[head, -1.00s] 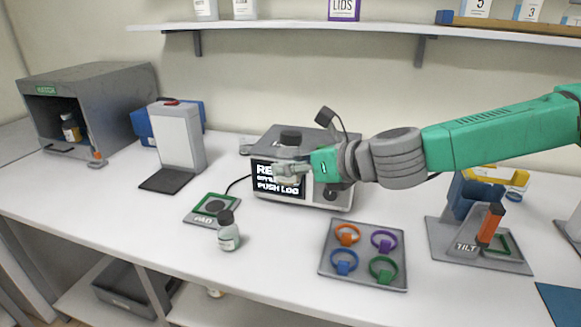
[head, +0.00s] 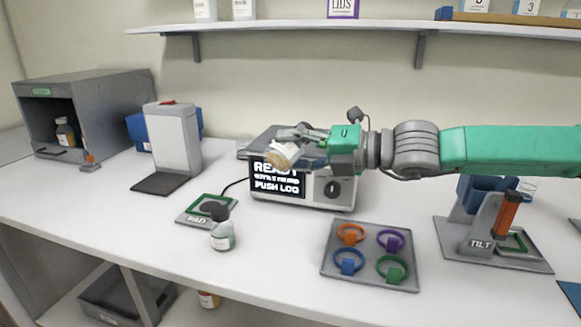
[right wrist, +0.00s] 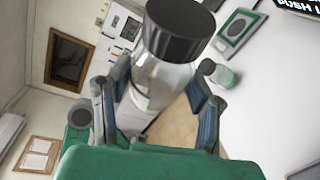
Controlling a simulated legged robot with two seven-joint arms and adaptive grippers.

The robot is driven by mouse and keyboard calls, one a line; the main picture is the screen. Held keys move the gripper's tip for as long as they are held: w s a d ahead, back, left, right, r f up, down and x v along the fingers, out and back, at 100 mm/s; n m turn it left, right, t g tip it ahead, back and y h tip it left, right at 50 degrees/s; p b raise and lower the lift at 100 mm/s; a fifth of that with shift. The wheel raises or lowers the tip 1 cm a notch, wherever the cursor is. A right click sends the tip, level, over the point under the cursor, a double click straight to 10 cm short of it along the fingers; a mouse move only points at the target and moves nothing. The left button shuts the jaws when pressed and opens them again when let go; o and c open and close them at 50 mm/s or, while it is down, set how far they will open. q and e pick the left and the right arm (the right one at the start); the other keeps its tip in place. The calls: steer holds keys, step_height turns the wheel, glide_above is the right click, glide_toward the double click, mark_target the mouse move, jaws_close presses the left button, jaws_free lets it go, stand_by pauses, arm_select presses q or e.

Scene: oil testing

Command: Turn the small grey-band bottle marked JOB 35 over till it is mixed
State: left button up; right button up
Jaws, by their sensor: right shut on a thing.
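A small clear bottle is held in my right gripper (head: 305,146), in front of the instrument. In the head view the bottle (head: 281,155) is tipped over, with its pale base toward the lower left; its cap is hard to make out there. In the right wrist view my gripper's fingers (right wrist: 165,85) close on both sides of the bottle (right wrist: 158,80), and its dark ribbed cap (right wrist: 180,32) shows large. I cannot read a JOB mark or see the band colour. My left gripper is not in view.
A capped bottle with a greenish label (head: 222,236) stands in front of the green-edged pad (head: 193,217). The instrument (head: 318,198) shows a lit screen. A tray of coloured rings (head: 340,273) and a TILT stand (head: 483,243) lie right. A shelf (head: 290,29) runs above.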

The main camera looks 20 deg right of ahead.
steer(key=shift+s+a+r, duration=0.1)
steer(key=shift+a+r, duration=0.05)
steer(key=shift+r, duration=0.15)
steer(key=shift+f, duration=0.15)
steer(key=m+y+b, duration=0.1)
steer(key=m+b, duration=0.2)
steer(key=b, duration=0.2)
steer(key=m+t+y+b, duration=0.1)
steer(key=m+b, duration=0.2)
steer(key=b, duration=0.3)
steer(key=shift+f+b, duration=0.2)
steer(key=shift+b, duration=0.1)
steer(key=shift+r, duration=0.35)
